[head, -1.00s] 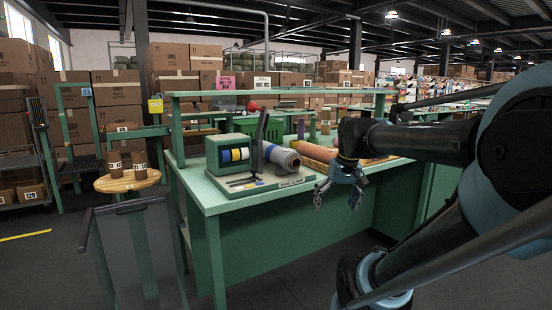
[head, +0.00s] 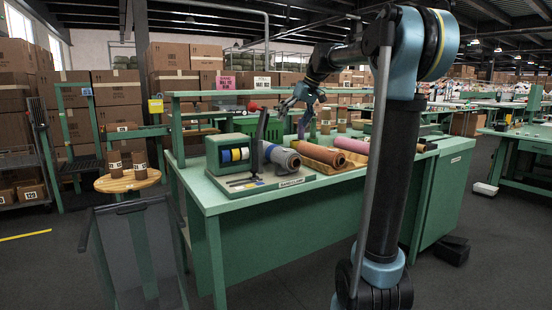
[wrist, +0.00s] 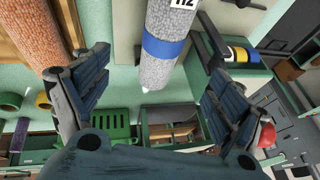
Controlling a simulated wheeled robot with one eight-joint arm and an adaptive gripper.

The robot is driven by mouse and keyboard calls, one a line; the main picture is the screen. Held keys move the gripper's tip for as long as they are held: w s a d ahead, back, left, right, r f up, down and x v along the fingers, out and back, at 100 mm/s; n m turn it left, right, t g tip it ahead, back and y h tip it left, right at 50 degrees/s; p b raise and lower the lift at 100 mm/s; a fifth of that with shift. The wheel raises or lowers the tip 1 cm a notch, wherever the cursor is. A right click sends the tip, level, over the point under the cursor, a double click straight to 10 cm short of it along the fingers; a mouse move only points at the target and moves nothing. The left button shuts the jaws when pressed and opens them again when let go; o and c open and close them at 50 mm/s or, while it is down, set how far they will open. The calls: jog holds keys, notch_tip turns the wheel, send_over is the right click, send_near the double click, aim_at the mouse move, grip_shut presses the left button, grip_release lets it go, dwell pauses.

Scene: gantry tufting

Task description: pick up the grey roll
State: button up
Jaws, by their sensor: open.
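The grey roll (head: 281,156) lies on the green table (head: 225,202), just right of the tape dispenser. In the wrist view the grey roll (wrist: 163,50) has a blue band and a white label, and its end points toward the lower middle. My gripper (head: 293,116) is open and empty, above and behind the roll in the head view. In the wrist view the fingers of my gripper (wrist: 158,72) stand wide apart, with the roll showing between them. The head view shows a gap between gripper and roll.
A brown-orange roll (head: 322,157) lies right beside the grey one, with a pink roll (head: 352,145) farther right. The green tape dispenser (head: 229,153) and an upright dark lever (head: 260,142) stand close on the left. A shelf rail (head: 220,94) crosses above the table.

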aim_at(273, 152)
jog(key=x, duration=1.2)
jog(key=shift+w+a+r, duration=0.15)
jog(key=shift+w+a, duration=0.2)
jog(key=shift+w, duration=0.1)
jog(key=shift+a+x, duration=0.25)
jog(key=shift+x, duration=2.4)
jog(key=shift+r, duration=0.2)
jog(key=c, duration=1.4)
jog(key=shift+r, duration=0.1)
